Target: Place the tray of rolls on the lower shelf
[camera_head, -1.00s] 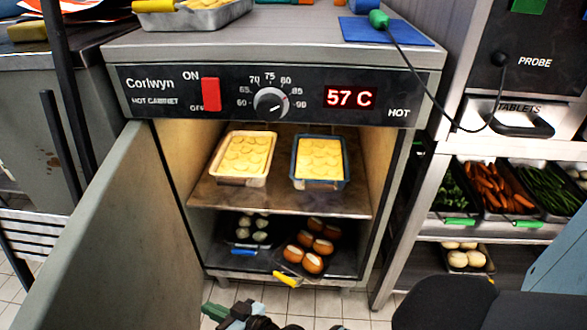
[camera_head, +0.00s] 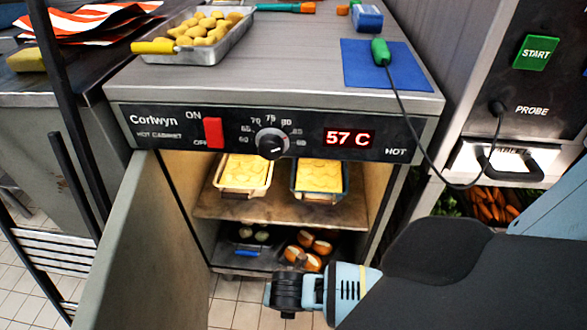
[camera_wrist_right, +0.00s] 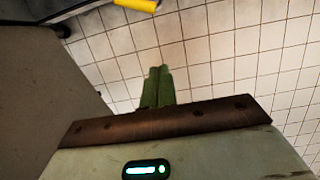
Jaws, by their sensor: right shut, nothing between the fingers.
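The tray of rolls (camera_head: 284,259) is dark and sits on the cabinet's lower shelf (camera_head: 215,256), at the right. Its brown, pale-marked rolls (camera_head: 304,239) show, but my right arm hides its front in the head view. A yellow handle (camera_wrist_right: 138,4) at the top edge of the right wrist view looks like this tray's handle. My right gripper (camera_wrist_right: 157,70) has its green fingers together, empty, over the floor and apart from the handle. Its fingers do not show in the head view. My left gripper is not in view.
Left of the rolls is a tray with a blue handle (camera_head: 247,253). Two pans (camera_head: 240,192) (camera_head: 318,194) stand on the upper shelf (camera_head: 283,211). The open cabinet door (camera_head: 148,255) bounds the left. A yellow-handled tray of golden pieces (camera_head: 160,56) stands on top.

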